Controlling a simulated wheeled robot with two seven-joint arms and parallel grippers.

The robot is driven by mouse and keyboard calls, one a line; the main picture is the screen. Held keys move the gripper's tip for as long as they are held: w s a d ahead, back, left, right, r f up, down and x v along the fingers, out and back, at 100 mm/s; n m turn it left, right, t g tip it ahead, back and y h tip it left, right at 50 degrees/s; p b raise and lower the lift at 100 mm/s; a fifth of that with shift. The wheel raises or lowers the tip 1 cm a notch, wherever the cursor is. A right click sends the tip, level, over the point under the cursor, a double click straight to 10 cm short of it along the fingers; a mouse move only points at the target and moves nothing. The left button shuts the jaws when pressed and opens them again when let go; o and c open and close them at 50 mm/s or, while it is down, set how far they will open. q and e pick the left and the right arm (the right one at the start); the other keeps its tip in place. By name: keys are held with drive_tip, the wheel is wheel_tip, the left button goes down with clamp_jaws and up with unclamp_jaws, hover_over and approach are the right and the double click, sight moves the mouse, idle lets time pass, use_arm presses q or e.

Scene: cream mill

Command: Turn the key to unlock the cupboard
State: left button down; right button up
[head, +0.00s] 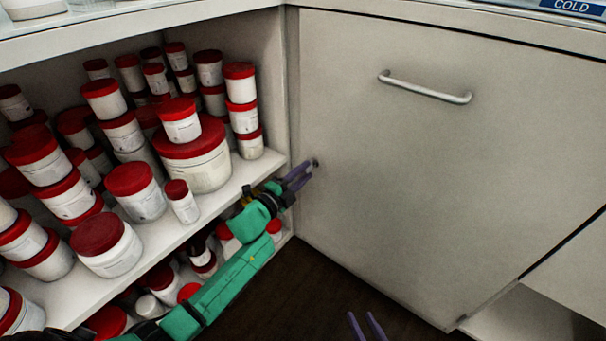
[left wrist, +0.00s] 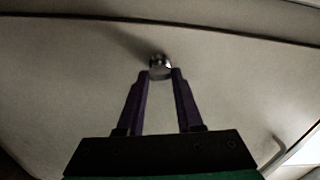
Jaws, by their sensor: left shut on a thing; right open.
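The cupboard door (head: 410,160) is a closed pale panel with a metal bar handle (head: 425,88) near its top. A small metal key (head: 315,162) sits at the door's left edge, below the handle's height. In the left wrist view the key (left wrist: 160,66) shows as a round metal piece between the purple fingertips. My left gripper (head: 308,168) is shut on the key, its fingers reaching in from the lower left. The lock behind the key is mostly hidden. My right gripper (head: 366,322) shows only its two purple fingertips at the bottom edge, apart and empty, away from the door.
An open shelf (head: 185,233) on the left is crowded with red-lidded white jars (head: 192,155), close to my left arm. More jars stand on a lower shelf. Dark floor (head: 320,285) lies clear before the door. A counter runs above.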

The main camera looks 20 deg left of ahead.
use_arm(q)
drive_tip(key=shift+f+m, duration=0.1)
drive_tip(key=shift+m, duration=1)
use_arm(e)
drive_tip(key=shift+s+f, duration=0.1)
drive_tip(key=shift+f, duration=0.45)
use_arm(q)
drive_tip(key=c, duration=0.6)
unclamp_jaws()
drive_tip(key=shift+o, duration=0.2)
drive_tip(key=shift+s, duration=0.1)
drive_tip(key=shift+s+a, duration=0.1)
drive_tip(key=shift+s, duration=0.2)
drive_tip(key=p+v, duration=0.3)
drive_tip(key=v, duration=1)
drive_tip(key=shift+s, duration=0.4)
use_arm(e)
drive_tip(key=shift+g, duration=0.4)
wheel_tip(320, 180, up, 4)
drive_tip(key=shift+d+r, duration=0.1)
drive_tip(key=shift+r, duration=0.15)
